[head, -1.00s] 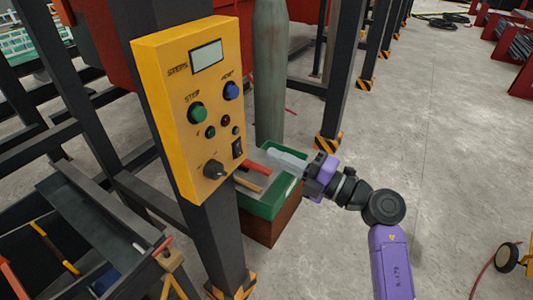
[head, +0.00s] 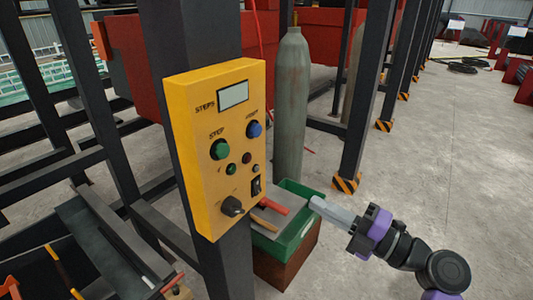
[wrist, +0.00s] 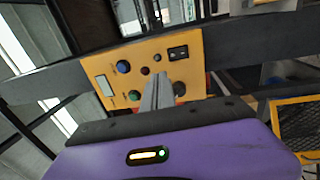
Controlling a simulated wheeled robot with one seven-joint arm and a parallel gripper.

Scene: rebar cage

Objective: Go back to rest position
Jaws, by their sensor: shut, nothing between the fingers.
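My gripper (head: 332,211) is at the lower right in the head view, its grey fingers shut together with nothing between them. The fingers point left toward the yellow control panel (head: 205,160) and are apart from it. The panel is fixed on a dark post and has a small screen, a green button, a blue button, small lamps, a black switch and a black knob (head: 232,206). In the wrist view the shut fingers (wrist: 157,92) stand in front of the panel (wrist: 140,65) and overlap its lower edge in the picture.
A green-rimmed bin (head: 298,240) holding red- and wooden-handled tools stands below and left of my gripper. A grey gas cylinder (head: 291,110) stands behind it. Dark posts with striped feet (head: 345,183) line the back. Open concrete floor (head: 440,160) lies to the right.

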